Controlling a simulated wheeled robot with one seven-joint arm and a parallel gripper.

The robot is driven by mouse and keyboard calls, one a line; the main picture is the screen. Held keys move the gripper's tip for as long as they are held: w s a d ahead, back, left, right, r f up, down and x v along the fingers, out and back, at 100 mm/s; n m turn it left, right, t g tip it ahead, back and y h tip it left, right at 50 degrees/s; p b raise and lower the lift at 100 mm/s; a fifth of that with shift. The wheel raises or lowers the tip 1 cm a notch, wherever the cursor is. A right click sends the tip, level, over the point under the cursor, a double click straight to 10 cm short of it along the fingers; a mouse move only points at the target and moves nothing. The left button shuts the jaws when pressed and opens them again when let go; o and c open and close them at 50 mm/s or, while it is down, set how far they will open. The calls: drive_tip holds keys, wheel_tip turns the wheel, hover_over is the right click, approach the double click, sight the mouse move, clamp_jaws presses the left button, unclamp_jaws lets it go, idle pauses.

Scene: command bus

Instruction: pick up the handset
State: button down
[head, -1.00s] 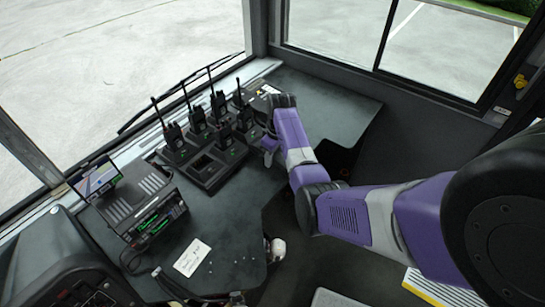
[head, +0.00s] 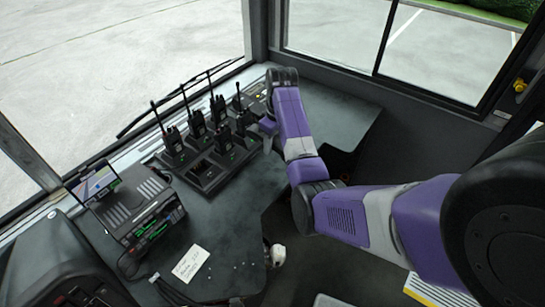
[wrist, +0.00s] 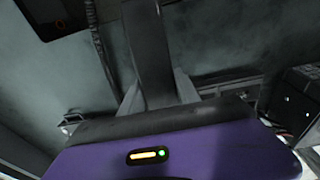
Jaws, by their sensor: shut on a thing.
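The handset (wrist: 150,45) is a long dark grey bar in the wrist view, running up from between my fingers. My gripper (wrist: 158,98) is shut on it, with a grey finger on each side. A dark coiled cord (wrist: 95,40) hangs to the left of it; where it joins is not visible. In the head view my gripper (head: 268,126) is small and partly hidden by my purple forearm, just right of the radio charger. I cannot make out the handset there.
Several handheld radios (head: 198,122) with upright antennas stand in a black charger (head: 208,172) left of my gripper. A console with a screen (head: 140,207) and a white note (head: 191,262) are nearer. The dark desk right of the charger is mostly clear.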

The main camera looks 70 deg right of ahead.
wheel_tip(320, 180, up, 9)
drive_tip(key=p, duration=0.3)
drive_tip(key=shift+r, duration=0.1)
drive_tip(key=shift+w+d+r, duration=0.15)
drive_tip(key=shift+r, duration=0.25)
drive_tip(key=shift+r+p, duration=0.4)
drive_tip(key=shift+p, duration=0.05)
drive_tip(key=shift+r, duration=0.1)
